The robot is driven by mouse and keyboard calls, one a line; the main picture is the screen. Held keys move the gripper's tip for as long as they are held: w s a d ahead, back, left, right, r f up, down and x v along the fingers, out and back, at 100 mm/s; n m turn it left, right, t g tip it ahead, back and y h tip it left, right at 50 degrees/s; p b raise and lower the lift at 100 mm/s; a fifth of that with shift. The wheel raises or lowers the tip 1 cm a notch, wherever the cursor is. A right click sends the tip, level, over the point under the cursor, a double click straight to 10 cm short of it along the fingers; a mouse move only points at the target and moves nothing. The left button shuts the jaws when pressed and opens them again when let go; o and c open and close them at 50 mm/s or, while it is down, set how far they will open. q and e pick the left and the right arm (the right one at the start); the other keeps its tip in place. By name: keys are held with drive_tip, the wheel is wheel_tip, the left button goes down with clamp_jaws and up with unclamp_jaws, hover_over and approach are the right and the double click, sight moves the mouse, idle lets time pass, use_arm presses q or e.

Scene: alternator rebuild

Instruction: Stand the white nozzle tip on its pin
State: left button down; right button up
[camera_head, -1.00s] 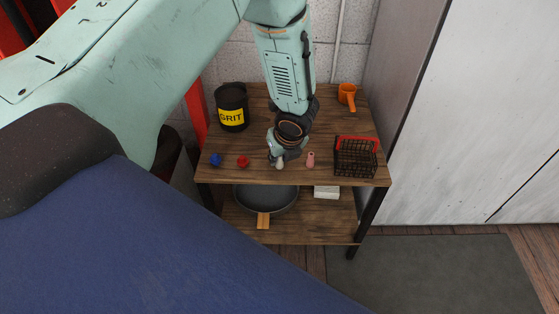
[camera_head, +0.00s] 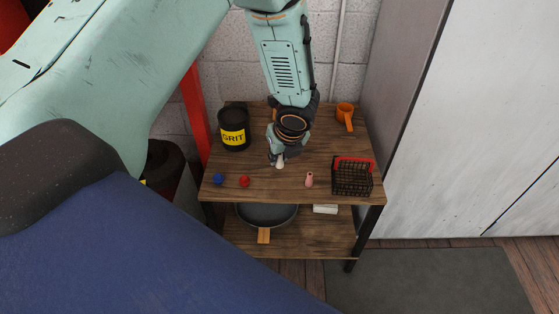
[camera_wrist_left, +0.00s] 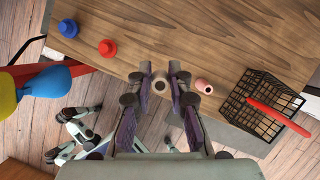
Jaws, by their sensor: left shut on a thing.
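The white nozzle tip (camera_head: 280,164) is a small pale piece at the end of my left gripper (camera_head: 278,158), above the wooden table top. In the left wrist view, my left gripper (camera_wrist_left: 160,76) is shut on the white nozzle tip (camera_wrist_left: 160,81), which shows end-on as a pale ring between the two fingertips. I cannot make out a pin for it in these views. My right gripper is not in view.
A wire basket (camera_head: 352,178) is at right.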

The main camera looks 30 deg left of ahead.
use_arm(q)
drive_tip(key=shift+r+p, duration=2.25)
drive_tip(key=shift+r, duration=0.75)
drive_tip(key=shift+f, duration=0.15)
